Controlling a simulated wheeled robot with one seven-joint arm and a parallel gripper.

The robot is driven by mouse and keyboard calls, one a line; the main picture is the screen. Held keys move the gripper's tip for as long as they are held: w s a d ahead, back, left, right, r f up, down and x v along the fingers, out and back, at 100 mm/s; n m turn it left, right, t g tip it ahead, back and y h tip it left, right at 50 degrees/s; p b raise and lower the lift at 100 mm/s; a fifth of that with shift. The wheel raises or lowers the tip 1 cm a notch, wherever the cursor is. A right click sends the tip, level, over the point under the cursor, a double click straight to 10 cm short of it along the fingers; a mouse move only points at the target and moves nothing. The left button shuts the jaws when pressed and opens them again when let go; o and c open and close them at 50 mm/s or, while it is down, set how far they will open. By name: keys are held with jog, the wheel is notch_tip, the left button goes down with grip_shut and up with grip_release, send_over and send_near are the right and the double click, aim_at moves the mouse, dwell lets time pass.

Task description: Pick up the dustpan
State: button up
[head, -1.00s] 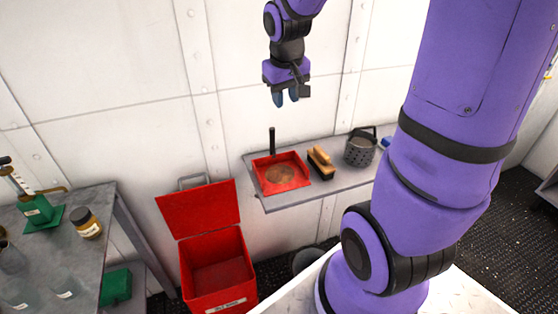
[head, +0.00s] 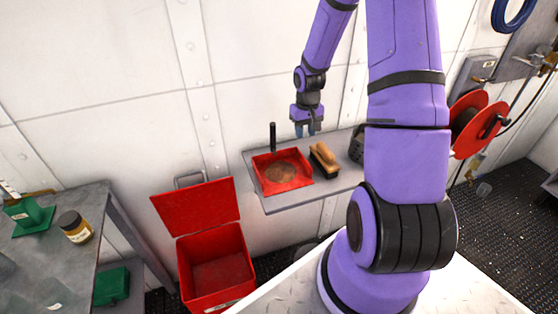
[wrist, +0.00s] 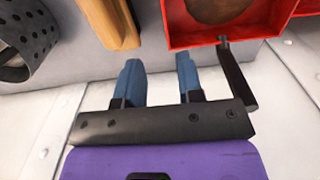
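The red dustpan (head: 283,172) lies on the grey wall shelf, with a brown patch in its pan and its black handle (head: 273,137) standing up at the back. In the wrist view the pan (wrist: 215,38) is at the top right, and the dark handle (wrist: 237,75) extends past the right finger. My gripper (head: 305,130) is above the back of the shelf, to the right of the handle. In the wrist view its two blue fingers (wrist: 158,80) are apart with nothing between them. The handle is outside the fingers.
A wooden brush (head: 324,160) lies right of the dustpan. A perforated grey bucket (head: 357,147) stands beyond it, partly hidden by my arm. An open red bin (head: 215,265) stands below left. A workbench (head: 95,205) with a jar (head: 75,227) is at the left.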

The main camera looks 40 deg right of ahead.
aim_at(301, 154)
notch_tip(301, 154, down, 5)
jog(key=shift+a+r, duration=0.1)
jog(key=shift+w+a+f, duration=0.1)
jog(key=shift+a+f, duration=0.05)
jog(key=shift+f, duration=1.15)
jog(key=shift+a+f, duration=0.15)
jog(key=shift+f, duration=1.15)
grip_shut()
